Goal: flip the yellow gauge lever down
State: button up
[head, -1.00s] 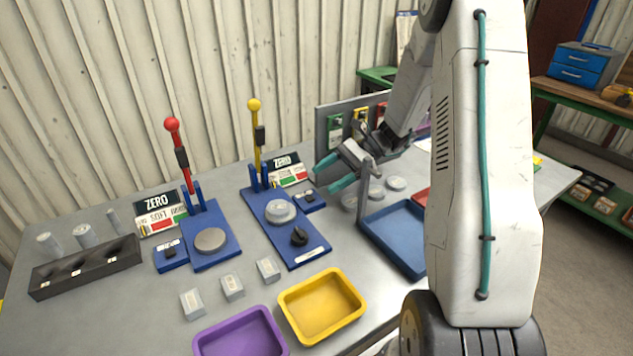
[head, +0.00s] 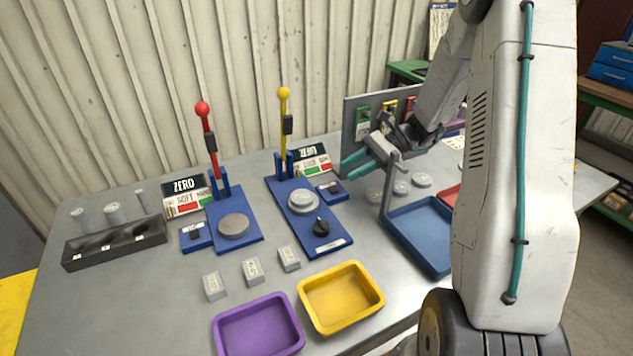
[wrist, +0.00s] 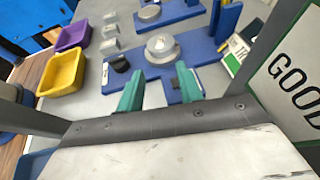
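The yellow gauge lever (head: 285,125) stands upright with a yellow ball on top, at the back of a blue base plate (head: 335,240). A grey weight (head: 303,201) sits on that plate, and a black knob (head: 321,226) is in front of it. My gripper (head: 348,172) has teal fingers and is to the right of the yellow lever, lower than its ball and apart from it. In the wrist view the two fingers (wrist: 160,92) are spread with nothing between them. The blue plate and weight (wrist: 162,48) lie beyond the fingertips there; the lever's ball is out of that view.
The red lever (head: 208,140) stands upright to the left on its own blue base. A grey upright panel (head: 350,115) and a post with a blue tray (head: 425,235) are close to my gripper. Yellow (head: 372,308) and purple (head: 290,345) trays lie in front.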

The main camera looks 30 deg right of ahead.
jog(key=a+r+n, duration=0.1)
jog(key=a+r, duration=0.1)
jog(key=s+a+r+n, duration=0.1)
jog(key=a+r, duration=0.1)
jog(key=r, duration=0.1)
jog(key=s+a+r+n, duration=0.1)
jog(key=a+r, duration=0.1)
jog(key=r, duration=0.1)
jog(key=shift+s+a+r+h, duration=0.15)
jog(key=shift+a+r+h, duration=0.1)
jog(key=shift+h, duration=0.15)
grip_shut()
jog(key=s+a+r+n+g+h, duration=0.25)
jog(key=s+a+n, duration=0.2)
jog(key=s, duration=0.35)
jog(key=s+a+r+n+g+h, duration=0.1)
jog(key=s+a+r+n+h, duration=0.3)
jog(key=s, duration=0.3)
jog(key=s+d+n+t+h, duration=0.3)
jog(key=s+n+h, duration=0.3)
jog(key=s+n, duration=0.2)
jog(key=shift+s+d+r, duration=0.15)
jog(key=shift+s+r, duration=0.05)
jog(key=shift+s, duration=0.85)
